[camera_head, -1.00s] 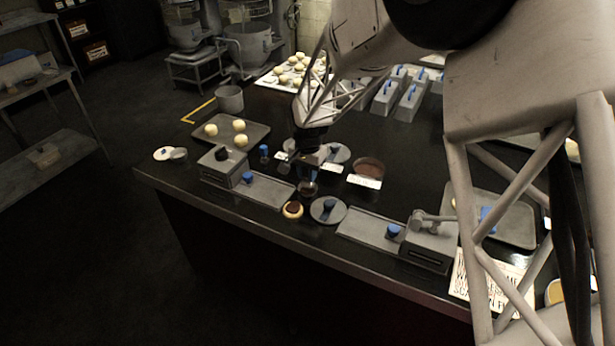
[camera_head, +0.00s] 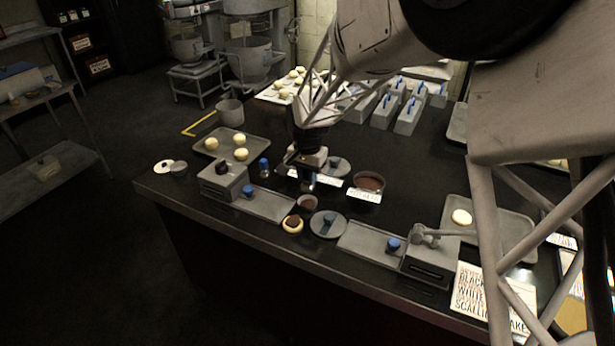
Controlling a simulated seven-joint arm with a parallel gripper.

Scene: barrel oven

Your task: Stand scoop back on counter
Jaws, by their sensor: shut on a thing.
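My gripper (camera_head: 309,184) is over the middle of the black counter, pointing down. It is shut on the scoop (camera_head: 308,202), a small cup-shaped thing whose bowl shows just below the fingers. The fingers largely hide its handle. The scoop looks upright, close above or on the counter; I cannot tell whether it touches.
A dough round with dark filling (camera_head: 292,224) lies just in front of the scoop. A bowl of brown filling (camera_head: 369,182) stands further right. A blue-topped shaker (camera_head: 264,167) stands left.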

